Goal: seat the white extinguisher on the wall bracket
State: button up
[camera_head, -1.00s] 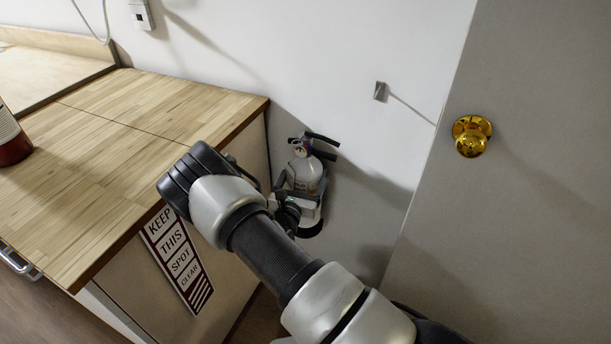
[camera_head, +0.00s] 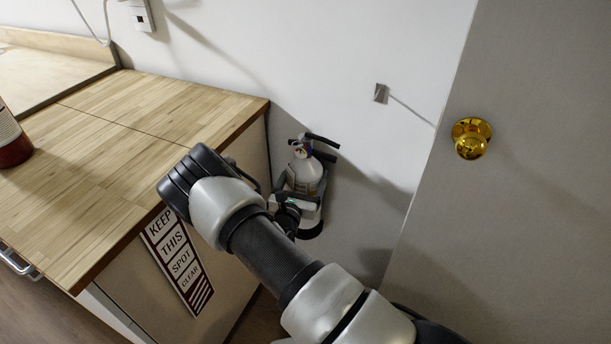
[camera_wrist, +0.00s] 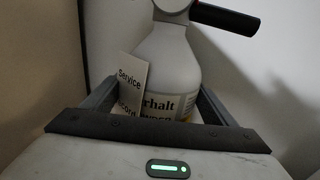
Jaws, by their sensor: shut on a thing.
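The white extinguisher (camera_head: 304,174) has a black handle and hose and a dark base. It stands nearly upright in the corner between the cabinet side and the wall in the head view. My gripper (camera_head: 303,190) is shut around its body, with one finger on each side. The wrist view shows the extinguisher body (camera_wrist: 172,62) between the gripper's fingers (camera_wrist: 158,100), with a "Service" tag hanging on it. The wall bracket (camera_head: 380,93) is a small grey metal piece on the white wall, up and right of the extinguisher and apart from it. Whether the base touches the floor is unclear.
A wooden-topped cabinet (camera_head: 140,115) stands left of the extinguisher, its side panel close by. A "keep this spot clear" sign (camera_head: 178,258) is on its front. A grey door (camera_head: 520,200) with a brass knob (camera_head: 471,138) is at the right. The wall below the bracket is bare.

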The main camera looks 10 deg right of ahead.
jog(key=shift+d+f+b, duration=0.1)
jog(key=shift+f+b, duration=1)
jog(key=shift+f, duration=0.45)
dwell(3.0)
